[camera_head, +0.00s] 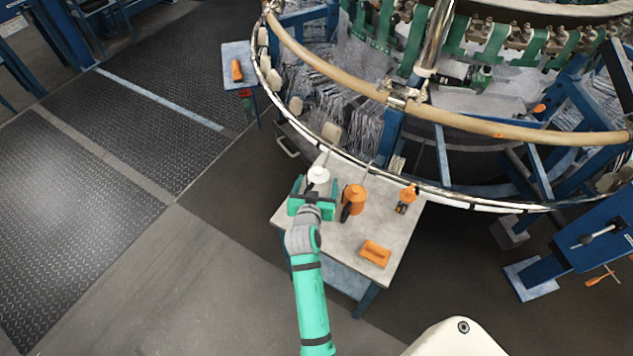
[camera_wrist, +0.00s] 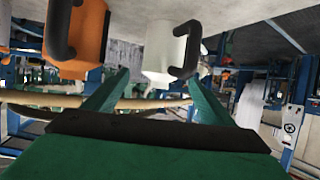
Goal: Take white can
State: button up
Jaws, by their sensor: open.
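The white can (camera_head: 318,176) stands at the far left corner of the small table (camera_head: 345,243), with its spout pointing up in the head view. In the wrist view, which looks upside down, the white can (camera_wrist: 158,45) shows a black handle on its right. My gripper (camera_head: 313,190) is open and empty, right at the near side of the can. In the wrist view my gripper's green fingers (camera_wrist: 158,85) spread to either side of the can's line. I cannot tell whether they touch it. The can's lower part is hidden by my gripper in the head view.
An orange can (camera_head: 354,199) with a black handle (camera_wrist: 62,30) stands close to the right of the white can. The loom's curved rim (camera_head: 380,174) passes behind the table.

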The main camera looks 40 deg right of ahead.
aim_at(319, 176)
jog(key=x, duration=0.4)
jog(key=shift+w+d+f, duration=0.2)
jog(key=shift+w+d, duration=0.05)
jog(key=shift+w, duration=0.05)
jog(key=c, duration=1.4)
jog(key=shift+o, duration=0.2)
jog(key=shift+r, duration=0.1)
